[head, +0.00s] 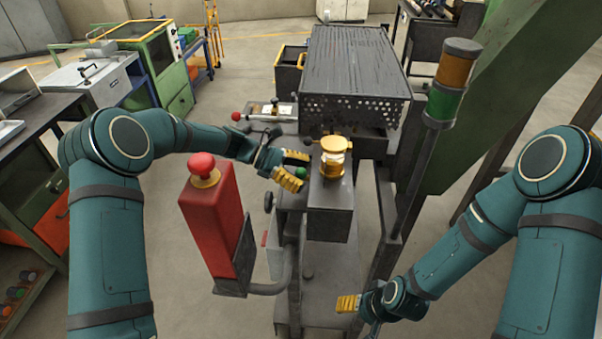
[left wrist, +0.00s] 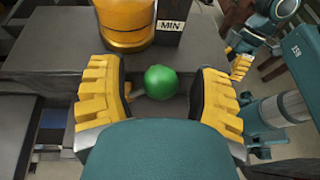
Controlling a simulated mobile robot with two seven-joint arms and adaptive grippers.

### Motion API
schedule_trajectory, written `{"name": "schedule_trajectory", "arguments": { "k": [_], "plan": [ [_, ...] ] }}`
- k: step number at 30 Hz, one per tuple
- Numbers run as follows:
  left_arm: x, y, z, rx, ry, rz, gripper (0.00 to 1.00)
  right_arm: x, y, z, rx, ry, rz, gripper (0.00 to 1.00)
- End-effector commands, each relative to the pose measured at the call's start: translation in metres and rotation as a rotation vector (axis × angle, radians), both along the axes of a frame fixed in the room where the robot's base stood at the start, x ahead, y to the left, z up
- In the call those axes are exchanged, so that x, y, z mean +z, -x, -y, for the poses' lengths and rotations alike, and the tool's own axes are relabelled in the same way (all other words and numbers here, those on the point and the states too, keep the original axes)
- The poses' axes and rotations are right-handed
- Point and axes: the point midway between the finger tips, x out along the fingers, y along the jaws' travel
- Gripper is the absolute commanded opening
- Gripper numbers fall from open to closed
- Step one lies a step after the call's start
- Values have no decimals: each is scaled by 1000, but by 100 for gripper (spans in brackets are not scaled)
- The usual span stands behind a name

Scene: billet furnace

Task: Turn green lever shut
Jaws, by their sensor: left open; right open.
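The green lever shows as a round green knob (left wrist: 160,82) in the left wrist view, with a short stem toward the left finger. It also shows in the head view (head: 302,172), beside the brass and glass fitting (head: 334,160) on the dark furnace block. My left gripper (head: 292,171) is open, its yellow-padded fingers on either side of the knob. In the left wrist view the left gripper (left wrist: 160,100) has a gap on both sides of the knob, so it does not grip it. My right gripper (head: 352,303) is low at the right, away from the lever; its fingers are open.
A red box with a red mushroom button (head: 202,164) stands left of the block. A red-knobbed handle (head: 237,116) lies further back. A signal post with orange and green lamps (head: 450,80) rises at the right. A "MIN" plate (left wrist: 170,26) stands behind the knob.

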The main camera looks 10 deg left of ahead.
Motion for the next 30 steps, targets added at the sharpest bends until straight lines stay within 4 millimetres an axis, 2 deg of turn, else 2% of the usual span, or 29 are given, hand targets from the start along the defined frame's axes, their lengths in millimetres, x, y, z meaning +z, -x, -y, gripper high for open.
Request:
{"name": "schedule_trajectory", "arguments": {
  "k": [6, 8, 9, 12, 20, 30],
  "plan": [
    [0, 0, 0, -1, 0, 0, 65, 0, 0, 0, 0, 0, 0, 68],
    [0, 0, 0, -1, 0, 0, 44, 0, 0, 0, 0, 0, 0, 68],
    [0, 0, 0, -1, 0, 0, 30, 0, 0, 0, 0, 0, 0, 68],
    [0, 0, 0, -1, 0, 0, 0, 0, 0, 0, 0, 0, 0, 68],
    [-3, 3, 0, 0, 2, 43, 0, -8, 0, 0, 0, 1, 0, 68],
    [-21, 15, -1, -1, 1, 351, 0, -59, 1, -2, 2, 7, -7, 68]
  ]
}}
